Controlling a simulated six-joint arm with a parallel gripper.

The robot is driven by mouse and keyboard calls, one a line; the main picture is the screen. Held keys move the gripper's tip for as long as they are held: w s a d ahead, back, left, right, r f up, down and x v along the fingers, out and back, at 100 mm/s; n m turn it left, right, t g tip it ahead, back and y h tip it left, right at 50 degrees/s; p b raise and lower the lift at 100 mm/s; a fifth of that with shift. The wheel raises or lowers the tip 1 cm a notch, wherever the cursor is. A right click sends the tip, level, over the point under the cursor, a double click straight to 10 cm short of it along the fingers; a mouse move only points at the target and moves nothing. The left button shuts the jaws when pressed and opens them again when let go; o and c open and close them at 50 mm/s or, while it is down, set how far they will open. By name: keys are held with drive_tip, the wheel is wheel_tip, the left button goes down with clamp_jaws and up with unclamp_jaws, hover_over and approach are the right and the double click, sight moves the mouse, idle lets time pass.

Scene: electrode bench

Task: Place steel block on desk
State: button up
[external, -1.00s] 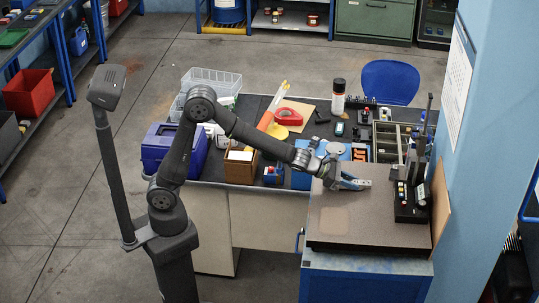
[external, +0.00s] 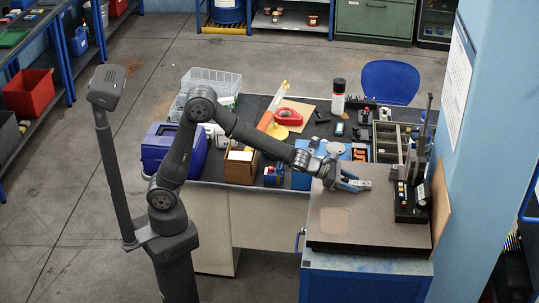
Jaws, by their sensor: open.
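The steel block (external: 366,185) is a small light-grey piece. It lies at the far part of the brown-topped blue bench (external: 345,228), close to the fingertips of my gripper. My gripper (external: 356,182) is open, low over that bench top, with its blue fingers pointing right at the block. At this size I cannot tell whether a finger still touches the block. The dark-topped desk (external: 300,146) stands behind the bench.
A black control box with coloured buttons (external: 410,205) stands right of the block. A blue box (external: 302,180) and a divided tray (external: 390,142) are on the desk. The front of the bench top is clear. A blue wall pillar (external: 478,150) bounds the right.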

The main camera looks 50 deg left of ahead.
drive_tip(key=v, duration=1.1)
drive_tip(key=shift+o, duration=0.4)
drive_tip(key=shift+s+a+r, duration=0.15)
drive_tip(key=shift+s+a, duration=0.25)
drive_tip(key=w+a+r+n+y, duration=0.2)
drive_tip(key=r+n, duration=0.1)
drive_tip(key=n, duration=0.9)
drive_tip(key=w+a+r+n+y, duration=0.1)
drive_tip(key=r+n+y, duration=0.1)
drive_tip(key=n, duration=1)
drive_tip(key=s+d+r+n+g+h, duration=0.1)
drive_tip(key=s+d+r+n+g, duration=0.2)
drive_tip(key=n, duration=0.9)
drive_tip(key=x, duration=1)
drive_tip(key=shift+s+a+f, duration=0.1)
drive_tip(key=shift+s+f, duration=0.25)
drive_tip(key=shift+f, duration=0.05)
drive_tip(key=shift+x, duration=3.05)
drive_tip(key=shift+w+a+r, duration=0.1)
drive_tip(key=shift+w, duration=0.05)
